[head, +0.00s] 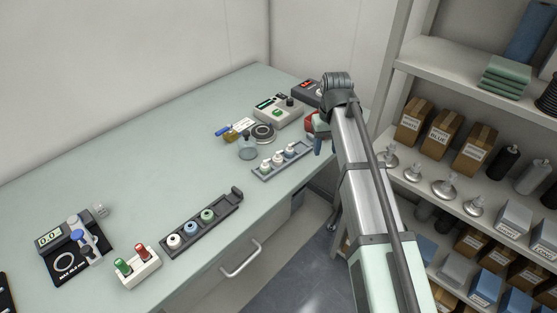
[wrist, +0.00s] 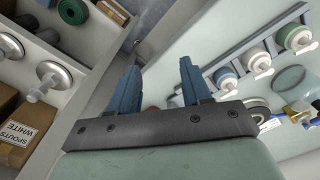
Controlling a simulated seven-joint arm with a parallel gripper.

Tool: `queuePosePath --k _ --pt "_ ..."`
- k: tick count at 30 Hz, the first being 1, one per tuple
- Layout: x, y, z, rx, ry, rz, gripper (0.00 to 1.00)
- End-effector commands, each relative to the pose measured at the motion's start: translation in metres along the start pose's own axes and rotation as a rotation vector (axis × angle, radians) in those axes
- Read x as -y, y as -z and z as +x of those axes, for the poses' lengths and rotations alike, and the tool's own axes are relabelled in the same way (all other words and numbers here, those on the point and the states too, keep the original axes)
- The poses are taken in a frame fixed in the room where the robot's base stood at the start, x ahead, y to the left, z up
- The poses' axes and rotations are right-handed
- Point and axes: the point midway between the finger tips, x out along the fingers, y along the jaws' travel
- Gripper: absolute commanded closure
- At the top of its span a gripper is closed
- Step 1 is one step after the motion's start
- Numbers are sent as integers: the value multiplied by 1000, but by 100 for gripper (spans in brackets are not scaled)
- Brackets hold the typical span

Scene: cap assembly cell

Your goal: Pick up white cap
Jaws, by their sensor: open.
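The white cap (head: 174,240) sits at the near left end of a dark rack (head: 222,207) in the head view. A blue cap (head: 190,228) and a green cap (head: 207,215) sit beside it in that rack. My gripper (head: 318,146) is at the far right edge of the table, well away from the white cap. In the wrist view my gripper (wrist: 160,70) shows two blue fingers spread apart with nothing between them. I cannot make out the dark rack in the wrist view.
A grey rack (head: 257,177) of small spouted pieces stands near my gripper; it also shows in the wrist view (wrist: 210,68). A clear jar (head: 247,149) stands behind it. Shelves are at right.

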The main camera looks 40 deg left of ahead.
Motion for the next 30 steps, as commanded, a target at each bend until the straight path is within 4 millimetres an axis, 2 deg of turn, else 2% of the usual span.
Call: queuePosePath --k 1,6,9,14,17,30 --pt "25 13 -19 -3 0 -39 52" --pt "89 28 -64 -1 0 -138 52" --pt "115 30 -83 0 0 -176 52" --pt "135 31 -97 1 0 -207 52" --pt "138 30 -92 3 0 -212 52" --pt "138 30 -25 3 0 -210 52"
